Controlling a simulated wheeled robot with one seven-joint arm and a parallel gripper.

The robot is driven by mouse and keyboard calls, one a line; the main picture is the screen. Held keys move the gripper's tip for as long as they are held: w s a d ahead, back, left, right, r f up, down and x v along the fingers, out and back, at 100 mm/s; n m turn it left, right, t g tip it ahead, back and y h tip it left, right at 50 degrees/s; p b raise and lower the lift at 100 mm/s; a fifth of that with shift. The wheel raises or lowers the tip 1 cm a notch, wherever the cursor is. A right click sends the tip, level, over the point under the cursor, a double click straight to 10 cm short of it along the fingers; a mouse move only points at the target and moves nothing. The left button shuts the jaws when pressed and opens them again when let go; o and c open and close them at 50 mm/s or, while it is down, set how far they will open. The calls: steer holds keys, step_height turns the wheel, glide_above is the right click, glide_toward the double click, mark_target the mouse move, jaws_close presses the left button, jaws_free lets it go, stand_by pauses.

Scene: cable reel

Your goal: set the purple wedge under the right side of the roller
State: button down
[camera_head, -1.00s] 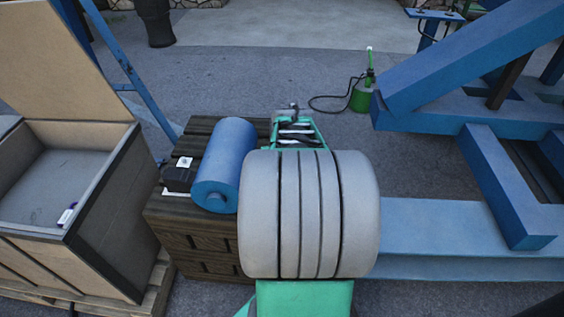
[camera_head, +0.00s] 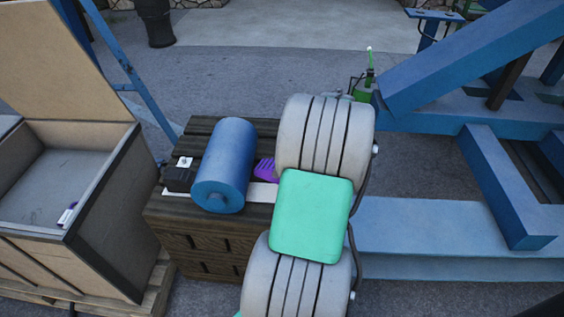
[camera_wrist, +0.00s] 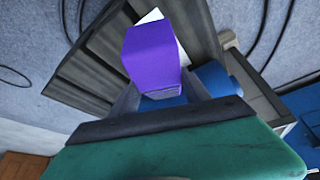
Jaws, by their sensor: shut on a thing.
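The blue roller (camera_head: 225,160) lies on the dark wooden crate (camera_head: 200,236) in the head view. A purple wedge (camera_head: 265,170) shows just right of the roller, partly covered by my arm. In the wrist view the purple wedge (camera_wrist: 152,52) is between the fingers of my gripper (camera_wrist: 158,88), which is shut on it. A blue part of the roller (camera_wrist: 216,77) shows beside it. I cannot tell whether the wedge touches the roller or the crate. My gripper is hidden behind my arm in the head view.
A black block (camera_head: 179,179) with a white label sits against the roller's left side. A white strip (camera_head: 262,192) lies on the crate. An open box (camera_head: 103,215) stands at left. A blue steel frame (camera_head: 440,225) stands at right. Grey floor lies behind the crate.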

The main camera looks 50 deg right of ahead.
steer(key=n, duration=0.1)
steer(key=n+y, duration=0.1)
steer(key=n, duration=0.2)
steer(key=shift+w+d+r+g, duration=0.1)
steer(key=shift+w+d+g, duration=0.1)
steer(key=shift+w+g, duration=0.15)
step_height(320, 180, down, 9)
steer(key=b, duration=0.6)
steer(key=shift+r+b, duration=0.15)
steer(key=shift+b, duration=0.15)
steer(key=shift+w+a+r, duration=0.2)
steer(key=shift+w+a, duration=0.1)
steer(key=shift+w, duration=0.05)
steer(key=shift+w+a, duration=0.85)
steer(key=shift+w, duration=0.2)
steer(key=shift+c, duration=2.2)
jaws_free()
steer(key=shift+f, duration=0.1)
steer(key=shift+s, duration=0.1)
